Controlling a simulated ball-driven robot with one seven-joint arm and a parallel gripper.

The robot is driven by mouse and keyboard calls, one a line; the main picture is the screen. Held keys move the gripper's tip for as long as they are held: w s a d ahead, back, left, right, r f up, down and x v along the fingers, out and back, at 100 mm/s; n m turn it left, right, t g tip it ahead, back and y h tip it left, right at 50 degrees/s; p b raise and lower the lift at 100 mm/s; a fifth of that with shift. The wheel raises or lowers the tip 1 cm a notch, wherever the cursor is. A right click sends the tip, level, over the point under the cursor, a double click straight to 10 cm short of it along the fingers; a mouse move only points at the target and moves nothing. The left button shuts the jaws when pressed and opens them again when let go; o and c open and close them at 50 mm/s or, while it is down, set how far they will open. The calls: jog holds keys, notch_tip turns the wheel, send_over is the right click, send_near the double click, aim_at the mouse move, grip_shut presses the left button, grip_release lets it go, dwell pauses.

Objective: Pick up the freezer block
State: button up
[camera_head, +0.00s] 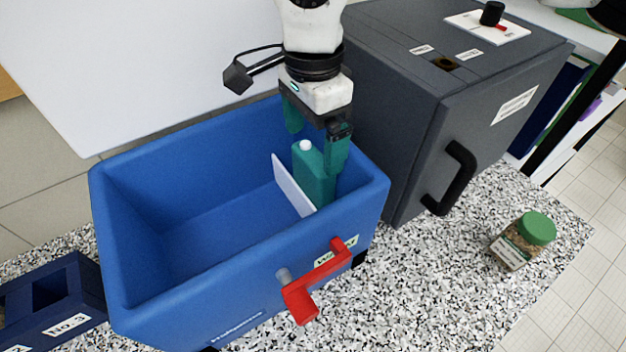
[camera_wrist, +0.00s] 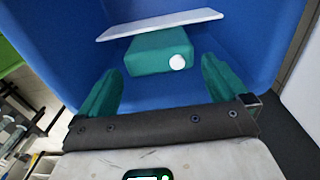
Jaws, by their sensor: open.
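The freezer block, a teal block with a white round cap (camera_head: 316,178), stands upright in the right end of the blue bin (camera_head: 150,262). A thin white panel (camera_head: 291,186) stands beside it on its left. My gripper (camera_head: 314,146) is open, with its teal fingers pointing down over the bin at the block. In the wrist view, the block (camera_wrist: 152,54) lies in line with the gap between my open fingers (camera_wrist: 160,75), and the white panel (camera_wrist: 160,24) is beyond it. I cannot tell whether a finger touches the block.
A dark grey cabinet (camera_head: 400,130) with a black handle stands right behind the bin. A red lever (camera_head: 318,284) is on the bin's front. The bin's left part is empty.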

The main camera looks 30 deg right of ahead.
aim_at(313, 156)
jog(key=shift+f, duration=1.7)
jog(key=c, duration=1.5)
